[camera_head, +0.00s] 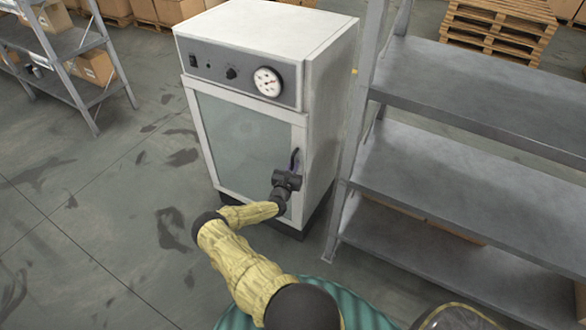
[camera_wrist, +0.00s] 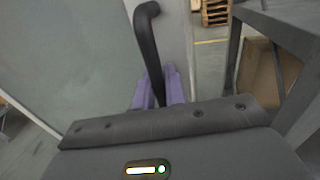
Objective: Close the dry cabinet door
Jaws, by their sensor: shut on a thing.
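The dry cabinet (camera_head: 270,45) is a white upright box with a control panel and a round dial above its door. Its door (camera_head: 245,140) has a grey-green glass pane in a white frame and looks flush, or nearly so, with the cabinet front; I cannot tell whether a small gap is left. My gripper (camera_head: 293,166) is at the door's right edge, shut on the dark door handle (camera_wrist: 150,45). In the wrist view the purple fingers (camera_wrist: 160,88) sit on both sides of the handle's bar. The handle's lower part is hidden behind the gripper body.
A grey metal shelf rack (camera_head: 450,175) stands close to the cabinet's right side. Another rack (camera_head: 65,50) with boxes is at the left. Wooden pallets (camera_head: 495,30) lie at the back right. The floor in front and to the left of the cabinet is clear.

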